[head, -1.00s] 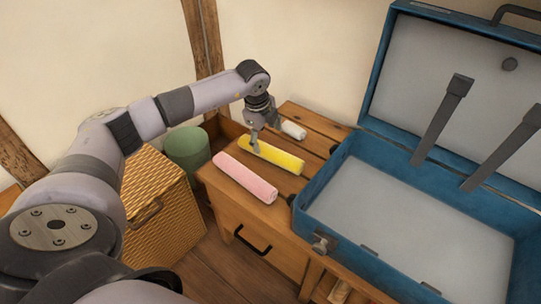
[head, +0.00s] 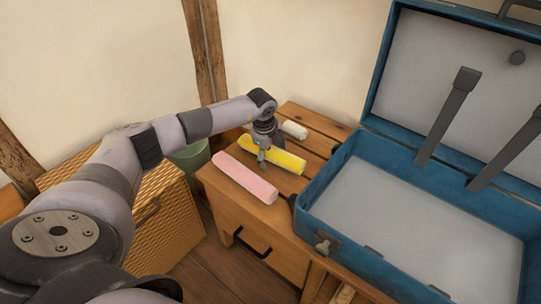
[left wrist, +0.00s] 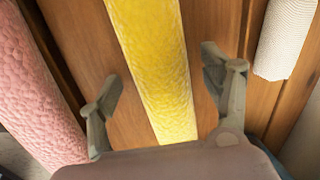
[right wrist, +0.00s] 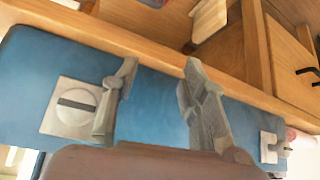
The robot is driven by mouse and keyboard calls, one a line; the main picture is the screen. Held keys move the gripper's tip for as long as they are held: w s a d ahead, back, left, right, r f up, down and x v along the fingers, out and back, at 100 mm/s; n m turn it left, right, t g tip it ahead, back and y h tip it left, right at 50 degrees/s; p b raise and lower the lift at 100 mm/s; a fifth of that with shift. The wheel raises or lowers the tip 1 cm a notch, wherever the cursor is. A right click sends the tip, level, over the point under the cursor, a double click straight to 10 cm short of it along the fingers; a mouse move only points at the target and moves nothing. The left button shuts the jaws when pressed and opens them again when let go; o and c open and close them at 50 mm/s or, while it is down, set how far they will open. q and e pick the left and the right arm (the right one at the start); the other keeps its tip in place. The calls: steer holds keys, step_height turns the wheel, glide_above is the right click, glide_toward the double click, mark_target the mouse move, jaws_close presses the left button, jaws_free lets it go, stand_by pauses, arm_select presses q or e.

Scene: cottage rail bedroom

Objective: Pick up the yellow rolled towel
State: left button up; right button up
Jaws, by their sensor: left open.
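The yellow rolled towel (head: 285,161) lies on the wooden bench top between a pink roll and a white roll. My left gripper (head: 263,158) is over it, pointing down. In the left wrist view the yellow towel (left wrist: 158,75) runs between the two open fingers (left wrist: 160,92), with a gap on each side and nothing gripped. My right gripper (right wrist: 160,85) shows in its own wrist view, fingers apart and empty, in front of the blue suitcase's side. It is not seen in the head view.
The pink roll (head: 245,178) lies in front of the yellow one, the white roll (head: 295,130) behind it. An open blue suitcase (head: 345,258) stands to the right. A woven basket (head: 165,222) and a green bin (head: 190,157) stand to the left.

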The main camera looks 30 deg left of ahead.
arm_select(q)
steer(key=shift+c, duration=0.3)
steer(key=c, duration=1.3)
steer(key=shift+o, duration=0.2)
steer(key=shift+r, duration=0.1)
